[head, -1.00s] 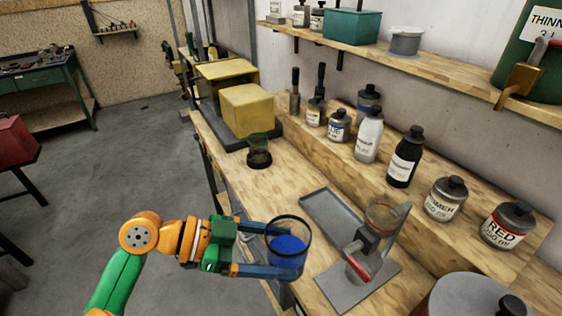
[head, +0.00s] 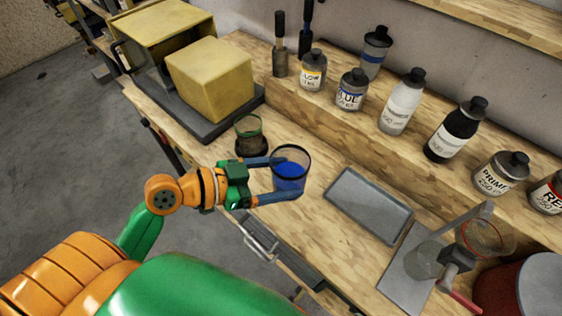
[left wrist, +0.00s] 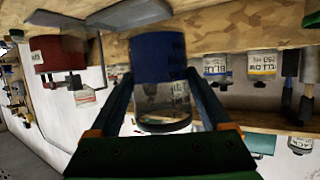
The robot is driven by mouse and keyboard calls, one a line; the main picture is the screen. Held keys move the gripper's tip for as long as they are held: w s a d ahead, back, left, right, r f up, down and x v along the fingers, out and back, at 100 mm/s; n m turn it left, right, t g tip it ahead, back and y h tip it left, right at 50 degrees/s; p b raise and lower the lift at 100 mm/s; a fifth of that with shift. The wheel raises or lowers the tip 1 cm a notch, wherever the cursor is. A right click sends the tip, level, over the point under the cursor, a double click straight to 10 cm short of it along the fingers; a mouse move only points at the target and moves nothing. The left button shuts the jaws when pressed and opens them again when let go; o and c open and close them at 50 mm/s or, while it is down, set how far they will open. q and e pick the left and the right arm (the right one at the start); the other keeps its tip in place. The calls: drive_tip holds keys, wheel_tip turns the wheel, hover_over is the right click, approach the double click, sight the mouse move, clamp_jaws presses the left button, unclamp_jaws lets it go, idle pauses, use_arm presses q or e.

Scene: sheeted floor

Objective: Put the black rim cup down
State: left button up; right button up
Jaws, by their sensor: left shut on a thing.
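The black rim cup (head: 291,157) is clear, with a dark rim and blue paint inside. My left gripper (head: 287,179) is shut on it, one finger on each side. In the head view the cup looks upright over the bench near its front edge; I cannot tell whether its base touches the wood. In the left wrist view, which looks inverted, the cup (left wrist: 163,100) sits between the fingers (left wrist: 160,110), with its blue part toward the top of the picture. My right gripper is not in view.
A small dark cup with green (head: 249,127) stands just behind-left on the bench (head: 310,225). A grey tray (head: 368,203) lies to the right, with a metal stand (head: 425,262) beyond it. Yellow boxes (head: 210,78) are at left; several bottles line the raised ledge.

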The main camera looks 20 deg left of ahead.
sight(288, 163)
use_arm(q)
drive_tip(key=d+r+p, duration=0.3)
drive_tip(key=d, duration=0.5)
drive_tip(key=shift+n+y, duration=0.3)
drive_tip(key=w+a+f+b, duration=0.2)
drive_tip(key=a+f+b, duration=0.1)
drive_tip(key=b, duration=0.2)
drive_tip(key=w+a+f+b, duration=0.3)
drive_tip(key=b, duration=0.2)
drive_tip(key=w+a+f+b, duration=0.3)
drive_tip(key=f+b, duration=0.1)
drive_tip(key=b, duration=0.1)
drive_tip(key=shift+a+b, duration=0.15)
drive_tip(key=shift+b, duration=0.2)
drive_tip(key=f+b, duration=0.4)
drive_tip(key=shift+w+a, duration=0.15)
drive_tip(key=shift+a, duration=0.05)
drive_tip(key=shift+r, duration=0.35)
drive_tip(key=o, duration=1.4)
drive_tip(key=shift+f, duration=0.1)
drive_tip(key=shift+o, duration=0.3)
